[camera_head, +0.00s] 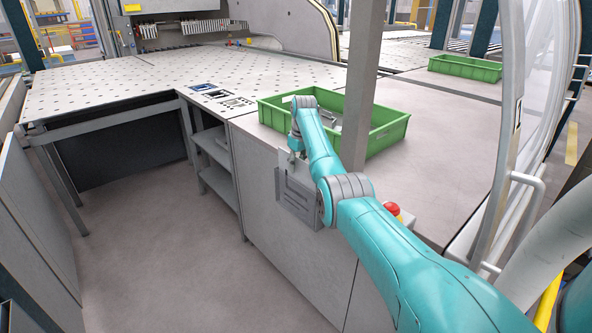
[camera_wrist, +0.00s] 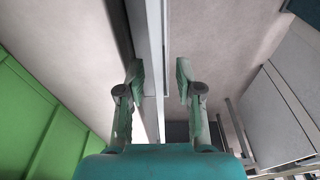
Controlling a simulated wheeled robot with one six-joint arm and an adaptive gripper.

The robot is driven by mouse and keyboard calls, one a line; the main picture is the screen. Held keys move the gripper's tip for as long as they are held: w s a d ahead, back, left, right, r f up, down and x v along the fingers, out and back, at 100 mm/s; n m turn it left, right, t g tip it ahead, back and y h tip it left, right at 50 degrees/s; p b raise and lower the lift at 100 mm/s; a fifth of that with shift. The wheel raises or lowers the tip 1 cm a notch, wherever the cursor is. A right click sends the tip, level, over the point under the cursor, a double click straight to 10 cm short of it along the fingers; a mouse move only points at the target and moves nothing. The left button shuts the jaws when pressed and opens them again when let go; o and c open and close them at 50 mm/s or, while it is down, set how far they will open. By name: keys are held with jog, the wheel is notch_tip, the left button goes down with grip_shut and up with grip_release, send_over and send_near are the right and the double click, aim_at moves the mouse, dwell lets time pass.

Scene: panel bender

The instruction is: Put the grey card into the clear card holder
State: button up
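My gripper (camera_head: 293,146) is beside the front edge of the counter, just above a flat grey plate-like piece with dark lines (camera_head: 297,195) on the cabinet front. This piece looks like the card holder, but I cannot tell whether a card is in it. In the wrist view, the two fingers of my gripper (camera_wrist: 160,82) stand apart with a gap between them. A grey edge runs behind the gap, and I see no card clearly held. My arm hides part of the holder's right side.
A green bin (camera_head: 384,142) stands on the counter (camera_head: 440,150) close to my arm, with grey pieces inside. A grey post (camera_head: 360,90) rises in front of it. A red button (camera_head: 392,209) is near my arm. The floor at left is clear.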

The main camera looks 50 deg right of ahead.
jog(key=r, duration=0.3)
jog(key=s+r, duration=0.1)
jog(key=r, duration=0.5)
jog(key=shift+s+a, duration=0.15)
dwell(0.4)
